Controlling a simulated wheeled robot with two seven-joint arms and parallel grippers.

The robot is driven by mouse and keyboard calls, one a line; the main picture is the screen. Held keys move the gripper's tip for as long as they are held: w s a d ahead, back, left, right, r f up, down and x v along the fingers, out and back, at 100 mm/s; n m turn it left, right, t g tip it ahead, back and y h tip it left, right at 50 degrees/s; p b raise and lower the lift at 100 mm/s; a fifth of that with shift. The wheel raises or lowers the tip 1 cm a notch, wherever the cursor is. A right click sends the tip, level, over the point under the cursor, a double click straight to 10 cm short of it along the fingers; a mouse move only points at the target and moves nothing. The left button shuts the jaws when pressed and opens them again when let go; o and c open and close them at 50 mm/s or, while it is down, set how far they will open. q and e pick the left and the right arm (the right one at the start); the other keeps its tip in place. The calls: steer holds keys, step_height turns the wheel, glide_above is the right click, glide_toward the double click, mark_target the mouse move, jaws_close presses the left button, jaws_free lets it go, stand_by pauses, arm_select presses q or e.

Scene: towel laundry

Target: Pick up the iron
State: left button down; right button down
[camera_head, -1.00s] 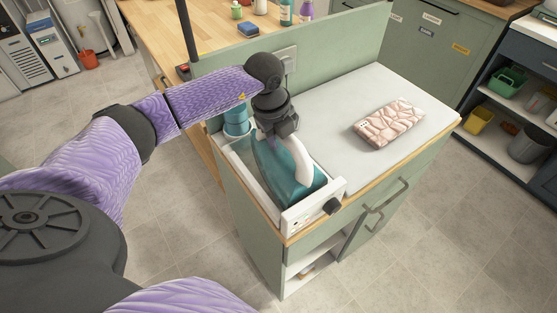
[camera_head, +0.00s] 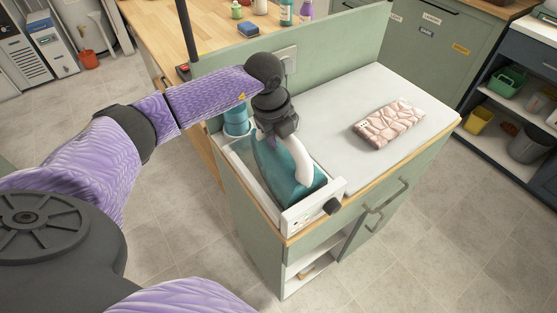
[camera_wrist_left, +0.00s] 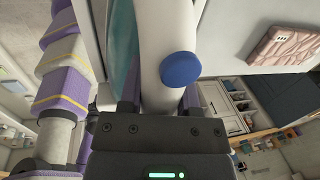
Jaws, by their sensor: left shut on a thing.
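The iron (camera_head: 275,172) has a teal body and a white handle. It sits in a white stand at the left end of the cabinet top. My left gripper (camera_head: 278,138) is at the upper end of the handle, shut on it. In the left wrist view the white handle (camera_wrist_left: 161,40) with a blue round knob stands between the fingers of my left gripper (camera_wrist_left: 160,112). The fingertips are largely hidden by the handle. My right gripper is not in view.
The white stand (camera_head: 318,205) has a dark knob at its front. A folded pink patterned towel (camera_head: 389,123) lies on the white top (camera_head: 345,90). A green back panel (camera_head: 330,38) stands behind. A wooden table (camera_head: 165,35) with bottles is beyond.

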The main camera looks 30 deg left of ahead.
arm_select(q)
steer(key=shift+r, duration=0.1)
step_height(320, 180, up, 10)
steer(key=shift+p, duration=0.65)
steer(key=c, duration=0.8)
jaws_free()
steer(key=shift+c, duration=0.2)
jaws_close()
